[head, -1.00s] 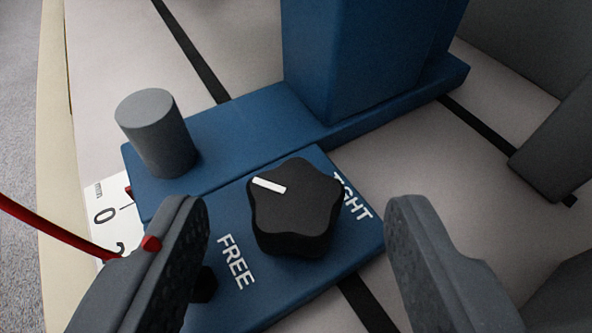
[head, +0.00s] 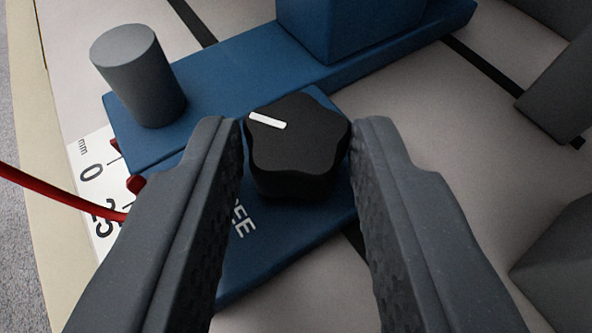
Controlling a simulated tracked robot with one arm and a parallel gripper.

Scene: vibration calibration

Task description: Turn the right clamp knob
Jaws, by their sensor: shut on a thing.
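The black star-shaped clamp knob (head: 297,145) with a white pointer line sits on a blue clamp plate (head: 275,265) in the head view. The pointer line lies toward the knob's upper left. My gripper (head: 298,150) has one finger on each side of the knob and is shut on it. The fingers hide part of the plate's lettering; only the end of the word FREE shows below the knob, and the other word is hidden.
A grey cylinder post (head: 138,75) stands on the blue base at the left. A blue block (head: 350,25) rises behind the knob. A red cable (head: 60,195) and a white millimetre scale (head: 95,170) are at the left. Grey blocks (head: 565,85) stand at the right.

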